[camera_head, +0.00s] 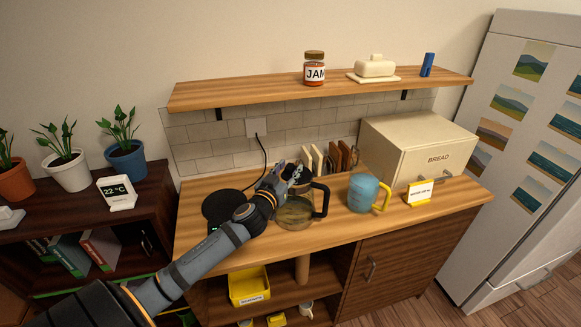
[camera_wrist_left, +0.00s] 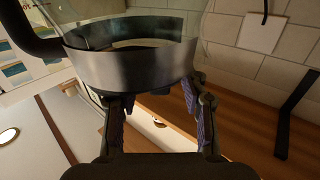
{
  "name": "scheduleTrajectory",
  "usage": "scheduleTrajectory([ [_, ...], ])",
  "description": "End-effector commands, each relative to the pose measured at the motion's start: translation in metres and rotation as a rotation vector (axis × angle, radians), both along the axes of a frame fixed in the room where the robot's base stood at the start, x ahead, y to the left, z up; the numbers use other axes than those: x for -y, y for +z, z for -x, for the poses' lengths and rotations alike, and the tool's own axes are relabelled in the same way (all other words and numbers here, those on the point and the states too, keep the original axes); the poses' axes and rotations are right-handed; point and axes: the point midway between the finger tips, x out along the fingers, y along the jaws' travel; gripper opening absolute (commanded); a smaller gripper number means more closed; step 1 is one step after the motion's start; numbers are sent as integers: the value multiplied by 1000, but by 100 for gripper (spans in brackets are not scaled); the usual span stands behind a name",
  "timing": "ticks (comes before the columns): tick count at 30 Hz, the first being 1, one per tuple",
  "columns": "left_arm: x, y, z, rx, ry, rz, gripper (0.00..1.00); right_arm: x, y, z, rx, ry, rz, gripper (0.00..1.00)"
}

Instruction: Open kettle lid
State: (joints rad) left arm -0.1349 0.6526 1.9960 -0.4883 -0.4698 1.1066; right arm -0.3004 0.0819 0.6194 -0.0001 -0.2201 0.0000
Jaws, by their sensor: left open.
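The kettle (camera_head: 294,214) is clear glass with a black handle (camera_head: 321,198) on its right side, and it stands on the wooden counter. My left gripper (camera_head: 291,174) is at the kettle's top and hides most of the lid area in the head view. In the left wrist view the kettle's metal band (camera_wrist_left: 130,66) shows close up, with glass beyond it. My left gripper's fingers (camera_wrist_left: 160,110) are apart there, beside the band; I cannot tell whether they touch it. Whether the lid is up or down is hidden. My right gripper is not in view.
A black round base (camera_head: 220,207) with a cord sits left of the kettle. A blue mug (camera_head: 363,192) with a yellow handle, a small sign (camera_head: 420,193) and a bread box (camera_head: 405,150) are to the right. A wall shelf (camera_head: 230,95) hangs above, and boards (camera_head: 332,158) stand behind.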

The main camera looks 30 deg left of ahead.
Motion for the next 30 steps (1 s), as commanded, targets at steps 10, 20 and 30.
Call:
scheduleTrajectory([
  [10,-1,0,-14,1,-3,0,43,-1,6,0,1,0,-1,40],
  [20,-1,0,-14,0,-2,-1,11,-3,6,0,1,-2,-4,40],
  [30,-1,0,-14,0,-2,-1,0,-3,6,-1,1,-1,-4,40],
])
